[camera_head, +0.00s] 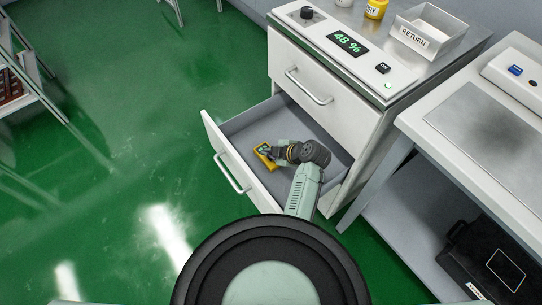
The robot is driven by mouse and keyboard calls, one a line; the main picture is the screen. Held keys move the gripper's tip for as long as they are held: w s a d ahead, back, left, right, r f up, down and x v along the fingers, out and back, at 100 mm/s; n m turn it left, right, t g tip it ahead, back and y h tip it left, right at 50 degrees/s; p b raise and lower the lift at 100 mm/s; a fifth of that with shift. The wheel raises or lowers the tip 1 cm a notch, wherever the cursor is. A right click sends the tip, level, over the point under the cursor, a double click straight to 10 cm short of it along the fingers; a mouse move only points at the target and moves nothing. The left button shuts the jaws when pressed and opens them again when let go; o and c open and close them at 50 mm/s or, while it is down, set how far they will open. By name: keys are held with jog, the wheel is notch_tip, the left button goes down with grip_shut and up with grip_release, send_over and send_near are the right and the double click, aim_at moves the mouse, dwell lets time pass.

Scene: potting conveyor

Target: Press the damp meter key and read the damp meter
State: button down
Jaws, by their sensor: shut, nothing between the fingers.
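A white panel (330,45) on top of the cabinet carries a dark display (347,43) lit with green digits reading "48 %". A small black key (383,68) with a light label sits to the right of the display, and a small green lamp (388,85) is below it. A small yellow device (264,156) with a dark face lies in the open upper part of the drawer (240,128). My gripper (274,153) is shut and empty, low in the drawer right beside the yellow device. I cannot tell whether they touch. My wrist hides part of the drawer floor.
A tray marked "RETURN" (428,30) and a yellow pot (376,9) stand on the cabinet top. A bench (490,120) with a blue key (515,70) is at right, a black case (490,262) on its lower shelf.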

aim_at(270, 159)
jog(key=shift+r+p, duration=1.65)
jog(key=shift+r, duration=0.9)
